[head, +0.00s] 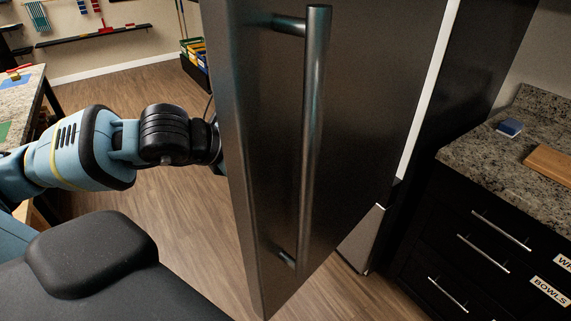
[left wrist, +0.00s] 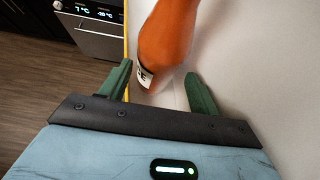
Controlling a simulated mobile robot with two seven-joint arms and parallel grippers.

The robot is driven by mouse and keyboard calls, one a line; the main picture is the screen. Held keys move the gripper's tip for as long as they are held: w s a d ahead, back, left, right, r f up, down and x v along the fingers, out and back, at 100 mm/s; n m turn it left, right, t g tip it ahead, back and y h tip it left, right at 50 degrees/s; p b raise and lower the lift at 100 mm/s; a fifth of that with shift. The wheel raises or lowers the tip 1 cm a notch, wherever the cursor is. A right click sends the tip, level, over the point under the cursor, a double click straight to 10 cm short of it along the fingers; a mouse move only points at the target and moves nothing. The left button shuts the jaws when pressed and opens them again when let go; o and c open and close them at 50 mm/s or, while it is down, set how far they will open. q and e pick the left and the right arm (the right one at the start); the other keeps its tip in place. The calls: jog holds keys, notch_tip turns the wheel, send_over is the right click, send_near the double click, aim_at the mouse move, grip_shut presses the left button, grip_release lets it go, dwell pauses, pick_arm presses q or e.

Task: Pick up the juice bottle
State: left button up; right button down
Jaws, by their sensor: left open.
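The juice bottle (left wrist: 168,35) is orange with a partly visible black-and-white label, and its upper part runs out of the top of the left wrist view. My left gripper (left wrist: 158,74) is open, with one green finger on either side of the bottle's near end. I cannot tell whether either finger touches it. In the head view, my left arm comes in from the left and its end is hidden behind the steel fridge door (head: 270,120), so gripper and bottle are hidden there. My right gripper is not in view.
The door with its long vertical handle (head: 315,130) fills the middle of the head view. A pale wall (left wrist: 265,60) lies close to the right finger. A granite counter (head: 490,155) over black drawers stands right. A panel with temperature readouts (left wrist: 95,14) is at upper left.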

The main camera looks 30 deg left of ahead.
pick_arm(q)
jog(key=x, duration=0.5)
jog(key=shift+s+a+f+p, duration=0.1)
jog(key=shift+p, duration=0.2)
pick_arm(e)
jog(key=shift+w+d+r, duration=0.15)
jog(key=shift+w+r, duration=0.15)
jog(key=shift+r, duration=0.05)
pick_arm(q)
jog(key=c, duration=0.9)
jog(key=shift+c, duration=0.7)
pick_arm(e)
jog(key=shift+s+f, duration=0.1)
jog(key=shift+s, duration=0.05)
